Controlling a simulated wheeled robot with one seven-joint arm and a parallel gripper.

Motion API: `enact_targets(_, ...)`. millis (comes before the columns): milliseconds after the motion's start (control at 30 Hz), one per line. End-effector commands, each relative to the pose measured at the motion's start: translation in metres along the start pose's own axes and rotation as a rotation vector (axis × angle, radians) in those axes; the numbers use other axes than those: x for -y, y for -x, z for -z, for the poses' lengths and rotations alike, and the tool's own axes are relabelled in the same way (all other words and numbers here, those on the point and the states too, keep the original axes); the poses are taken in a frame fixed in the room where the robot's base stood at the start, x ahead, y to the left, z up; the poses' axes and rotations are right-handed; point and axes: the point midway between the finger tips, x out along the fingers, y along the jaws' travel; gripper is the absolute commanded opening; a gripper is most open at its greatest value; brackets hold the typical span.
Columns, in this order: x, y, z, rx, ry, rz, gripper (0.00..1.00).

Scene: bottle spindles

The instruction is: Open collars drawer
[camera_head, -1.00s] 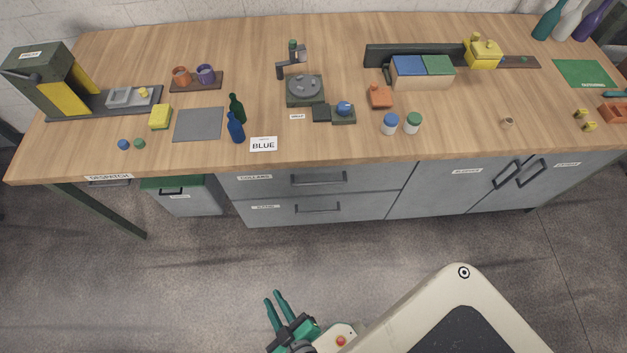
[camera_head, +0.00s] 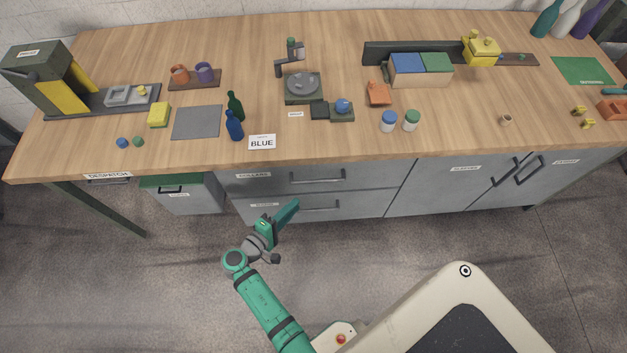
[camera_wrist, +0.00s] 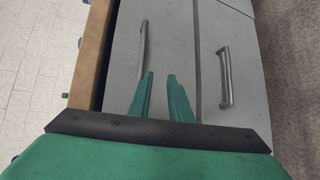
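The collars drawer (camera_head: 265,185) is the upper of two grey drawers under the bench top, and it looks closed. Its dark bar handle (camera_head: 318,176) is right of its label. In the wrist view the picture is turned, and the same handle (camera_wrist: 143,40) lies just beyond my fingertips. My gripper (camera_head: 294,204) is in front of the lower drawer, below and left of the collars handle. In the wrist view my gripper (camera_wrist: 161,76) shows two green fingers apart with nothing between them. I cannot tell its exact distance from the drawer front.
The lower drawer (camera_head: 365,205) is closed, with its own bar handle (camera_wrist: 225,77). A grey bin (camera_head: 190,198) with a green rim stands left of the drawers. Cupboard doors (camera_head: 455,190) are on the right. The bench top's front edge (camera_head: 330,160) overhangs the drawers. The floor in front is clear.

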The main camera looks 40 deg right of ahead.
Motion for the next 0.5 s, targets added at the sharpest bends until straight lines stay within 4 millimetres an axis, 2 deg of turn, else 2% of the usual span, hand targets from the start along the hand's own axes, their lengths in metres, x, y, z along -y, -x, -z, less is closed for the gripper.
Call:
enact_targets(100,-0.022,-0.006,0.006,0.053,0.006,-0.060,0.18)
enact_targets(200,-0.031,-0.009,0.007,0.075,0.008,-0.083,0.18)
enact_targets(367,-0.034,-0.026,0.002,0.090,0.008,-0.087,0.18)
enact_targets(500,-0.036,-0.051,-0.001,0.093,0.007,-0.086,0.18)
